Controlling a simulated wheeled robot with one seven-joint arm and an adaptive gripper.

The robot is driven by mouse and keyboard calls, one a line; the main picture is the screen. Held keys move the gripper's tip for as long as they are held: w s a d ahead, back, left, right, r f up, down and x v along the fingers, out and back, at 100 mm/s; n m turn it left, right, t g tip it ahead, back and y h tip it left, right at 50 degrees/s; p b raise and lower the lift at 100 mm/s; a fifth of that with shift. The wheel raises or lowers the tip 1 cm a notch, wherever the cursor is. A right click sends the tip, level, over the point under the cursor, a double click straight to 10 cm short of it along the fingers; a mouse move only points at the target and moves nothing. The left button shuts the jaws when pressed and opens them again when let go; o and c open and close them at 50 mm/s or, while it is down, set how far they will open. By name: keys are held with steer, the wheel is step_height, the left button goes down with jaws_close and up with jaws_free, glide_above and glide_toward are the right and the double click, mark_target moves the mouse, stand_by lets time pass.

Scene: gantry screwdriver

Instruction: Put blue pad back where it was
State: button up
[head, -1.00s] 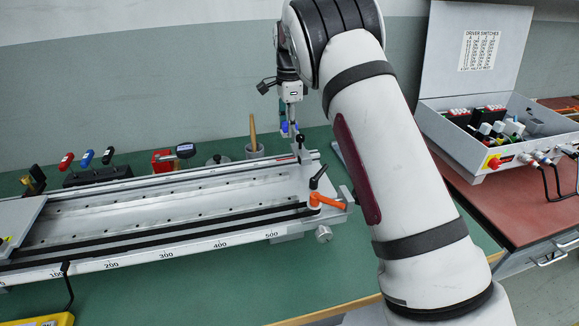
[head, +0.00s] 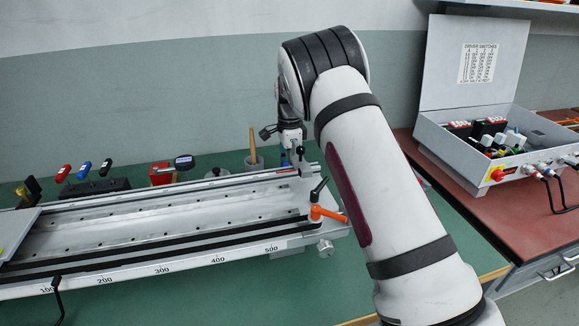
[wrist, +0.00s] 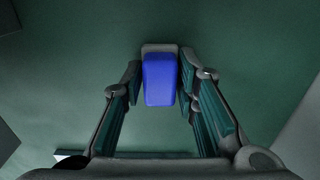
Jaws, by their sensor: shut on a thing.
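The blue pad (wrist: 160,82) sits between the two fingers of my gripper (wrist: 160,70) in the wrist view. The gripper is shut on it. A pale grey edge (wrist: 160,47) shows at the pad's far end; I cannot tell whether it is part of the pad. Green bench top shows around and beyond the pad. In the head view my gripper is low behind the right end of the long metal rail, largely hidden by the rail's end parts. The pad is mostly hidden there, and its height above the bench is unclear.
The scaled metal rail (head: 190,258) with an orange lever (head: 328,214) lies in front of my gripper. A grey cup with a wooden handle (head: 253,150) stands just left. A digital gauge (head: 184,162) and a black tool holder (head: 95,187) are farther left. An open switch box (head: 470,150) stands right.

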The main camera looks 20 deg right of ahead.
steer(key=shift+f, duration=0.1)
steer(key=o, duration=1.1)
